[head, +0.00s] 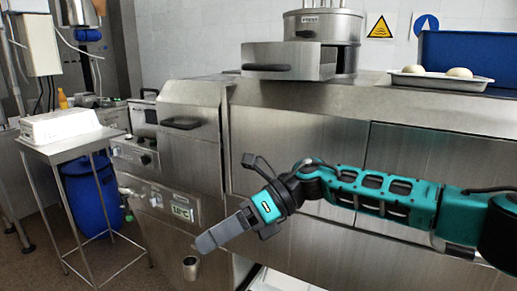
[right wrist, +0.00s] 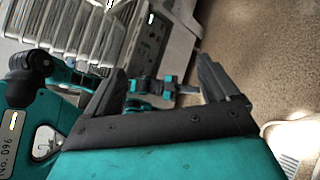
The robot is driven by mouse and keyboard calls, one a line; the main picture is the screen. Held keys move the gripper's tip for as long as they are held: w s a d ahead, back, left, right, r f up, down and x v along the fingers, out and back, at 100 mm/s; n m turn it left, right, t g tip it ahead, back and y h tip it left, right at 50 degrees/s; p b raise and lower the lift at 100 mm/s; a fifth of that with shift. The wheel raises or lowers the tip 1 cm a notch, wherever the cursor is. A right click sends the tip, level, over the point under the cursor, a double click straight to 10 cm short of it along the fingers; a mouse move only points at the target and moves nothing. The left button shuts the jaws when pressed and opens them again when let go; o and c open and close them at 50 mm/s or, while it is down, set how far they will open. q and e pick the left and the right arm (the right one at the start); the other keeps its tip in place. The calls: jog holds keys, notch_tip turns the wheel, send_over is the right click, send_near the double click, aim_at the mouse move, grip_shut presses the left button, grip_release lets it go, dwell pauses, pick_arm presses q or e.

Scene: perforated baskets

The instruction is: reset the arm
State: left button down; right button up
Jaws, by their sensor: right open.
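My right arm reaches in from the right of the head view, and its right gripper (head: 222,234) hangs in front of the steel counter, pointing down to the left. In the right wrist view the right gripper (right wrist: 160,92) has its two dark fingers spread apart with nothing held between them. Behind the fingers are the floor and other teal and black parts of mine. My left gripper is not seen in the head view.
A steel counter (head: 290,150) runs across the back. On it are a tray (head: 440,80) with two pale round items and a steel pot (head: 322,25). A small side table (head: 68,148) with a white box (head: 60,126) and a blue barrel (head: 90,195) stand at left.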

jog(key=s+a+f+m+y, duration=0.1)
jog(key=s+a+m+y, duration=0.3)
jog(key=a+m+y, duration=0.15)
jog(key=w+d+f+m+t+h, duration=0.1)
jog(key=d+f+m+t+h, duration=0.2)
jog(key=d+f+m+t, duration=0.55)
jog(key=d+f+m+t+h, duration=0.1)
jog(key=f+m+t+h, duration=0.3)
jog(key=m, duration=1)
jog(key=w+d+f+m+t+h, duration=0.1)
jog(key=d+f+m+t, duration=0.35)
jog(key=m+t, duration=0.5)
jog(key=s+d+f+m+g+h, duration=0.6)
jog(key=s+d+f+m+h, duration=0.2)
jog(key=s+d+f, duration=0.5)
jog(key=d+f+m, duration=0.1)
jog(key=d+m, duration=0.1)
jog(key=d, duration=0.1)
jog(key=shift+s+f, duration=0.35)
jog(key=shift+m, duration=0.25)
jog(key=shift+c, duration=0.4)
